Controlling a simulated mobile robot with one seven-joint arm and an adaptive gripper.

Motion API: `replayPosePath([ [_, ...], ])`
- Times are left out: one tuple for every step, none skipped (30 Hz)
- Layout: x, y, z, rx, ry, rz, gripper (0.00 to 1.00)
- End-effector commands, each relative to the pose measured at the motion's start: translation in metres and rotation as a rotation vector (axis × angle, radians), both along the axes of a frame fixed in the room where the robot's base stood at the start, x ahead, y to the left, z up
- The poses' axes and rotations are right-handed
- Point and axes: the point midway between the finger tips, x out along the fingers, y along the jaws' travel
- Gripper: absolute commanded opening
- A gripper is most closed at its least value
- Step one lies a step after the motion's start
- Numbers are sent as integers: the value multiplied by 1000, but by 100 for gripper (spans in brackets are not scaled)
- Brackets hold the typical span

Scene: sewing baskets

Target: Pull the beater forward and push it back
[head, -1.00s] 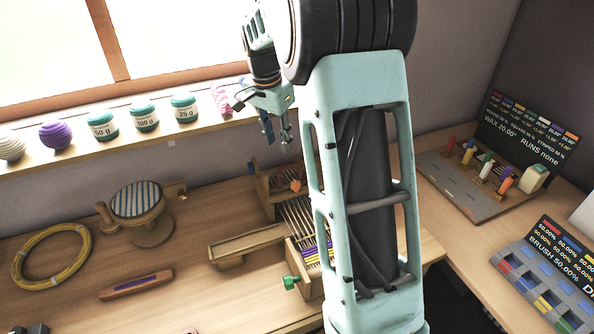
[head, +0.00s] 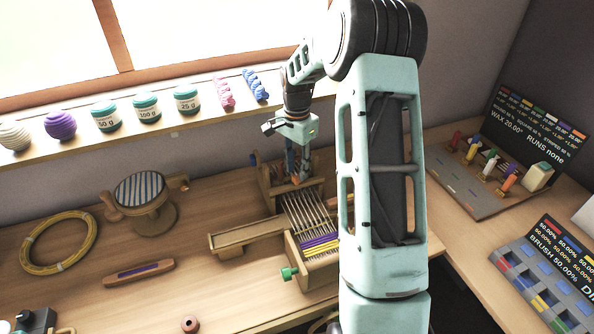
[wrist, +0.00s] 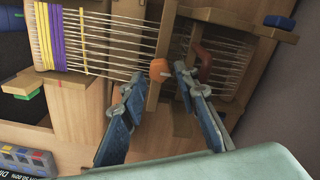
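A small wooden loom (head: 317,274) stands on the table, with pale warp threads and a yellow and purple woven band (head: 320,243) at its front. The threads and band also show in the wrist view (wrist: 57,35). The beater (wrist: 153,95) is a wooden crossbar over the threads, apart from the band and towards the back, with an orange knob (wrist: 160,70). My gripper (wrist: 157,83) is open above the beater, one finger on each side of the knob; I cannot tell if either touches it. In the head view my gripper (head: 297,176) hides part of the loom's back.
A green knob (head: 288,273) sticks out at the loom's front left. A wooden shuttle (head: 139,272), a yellow hoop (head: 58,243) and a striped round stand (head: 140,190) lie to the left. The window shelf (head: 180,128) with jars runs behind.

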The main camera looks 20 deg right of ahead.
Motion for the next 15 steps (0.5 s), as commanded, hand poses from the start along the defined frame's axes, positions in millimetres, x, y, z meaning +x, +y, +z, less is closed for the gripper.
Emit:
replayPosePath([
  [0, 0, -6, 0, 1, 1, 28],
  [-1, 0, -9, 1, 3, 1, 28],
  [0, 0, -12, 0, 1, 1, 28],
  [0, 0, -14, 1, 0, 1, 28],
  [0, 0, -16, 1, 0, 1, 28],
  [0, 0, -17, 0, -1, 1, 28],
  [0, 0, -18, 0, -1, 1, 28],
  [0, 0, -18, 0, -1, 1, 28],
  [0, 0, -19, 0, -1, 1, 28],
  [0, 0, -19, 0, -1, 1, 28],
  [0, 0, -19, 0, -1, 1, 28],
  [0, 0, -19, 0, -1, 1, 28],
  [0, 0, -19, 0, -1, 1, 28],
  [0, 0, -19, 0, -1, 1, 28],
  [0, 0, -19, 0, -1, 1, 26],
])
